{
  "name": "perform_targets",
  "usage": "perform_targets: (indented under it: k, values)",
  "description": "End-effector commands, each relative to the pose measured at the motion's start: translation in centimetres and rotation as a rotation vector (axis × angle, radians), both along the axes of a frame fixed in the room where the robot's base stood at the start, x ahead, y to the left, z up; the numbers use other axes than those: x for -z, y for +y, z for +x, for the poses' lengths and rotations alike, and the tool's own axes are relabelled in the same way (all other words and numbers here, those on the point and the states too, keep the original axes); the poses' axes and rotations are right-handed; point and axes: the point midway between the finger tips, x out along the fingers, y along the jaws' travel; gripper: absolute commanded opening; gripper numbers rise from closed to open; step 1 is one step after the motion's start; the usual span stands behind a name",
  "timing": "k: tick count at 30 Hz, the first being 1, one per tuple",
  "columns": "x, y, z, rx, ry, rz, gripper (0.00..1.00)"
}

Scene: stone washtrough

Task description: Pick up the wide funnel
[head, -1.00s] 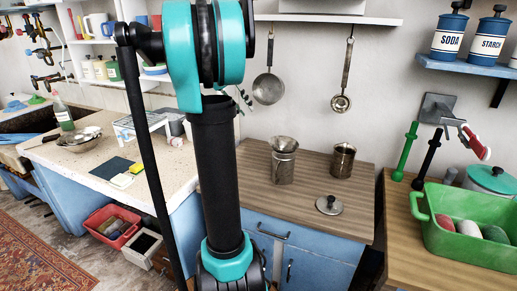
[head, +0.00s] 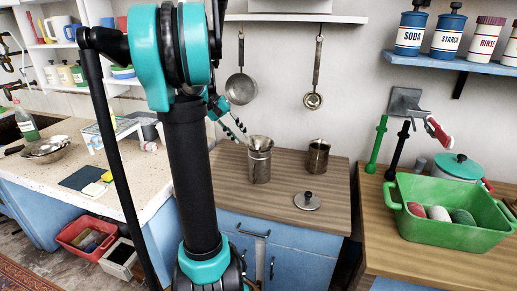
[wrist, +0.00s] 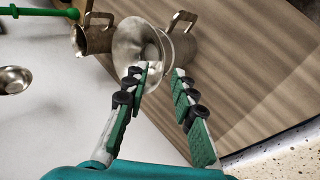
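The wide funnel (head: 260,142) is a metal cone sitting in the mouth of a metal canister (head: 260,167) on the wooden counter. In the wrist view the funnel (wrist: 128,42) lies just beyond my fingertips, with the canister (wrist: 182,48) and its handle behind it. My gripper (wrist: 159,72) is open and empty. Its left fingertip overlaps the funnel's lower rim in the picture; I cannot tell whether they touch. In the head view my gripper (head: 239,130) is just left of the funnel, mostly hidden behind my arm.
A second metal canister (head: 318,157) stands right of the funnel, with a loose knobbed lid (head: 307,201) in front. A pan (head: 241,88) and a ladle (head: 313,100) hang on the wall behind. A green tub (head: 455,230) stands on the right counter.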

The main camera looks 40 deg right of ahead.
Motion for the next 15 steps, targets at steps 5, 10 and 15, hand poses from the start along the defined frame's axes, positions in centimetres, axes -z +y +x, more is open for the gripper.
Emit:
perform_targets:
  k: [5, 10, 15]
  values:
    - [2.2, -1.3, -1.0, 0.003, 0.000, 0.000, 0.26]
    - [3.3, -1.8, -1.4, 0.000, 0.000, 0.000, 0.26]
    - [3.4, -1.8, -1.4, 0.000, 0.000, 0.000, 0.26]
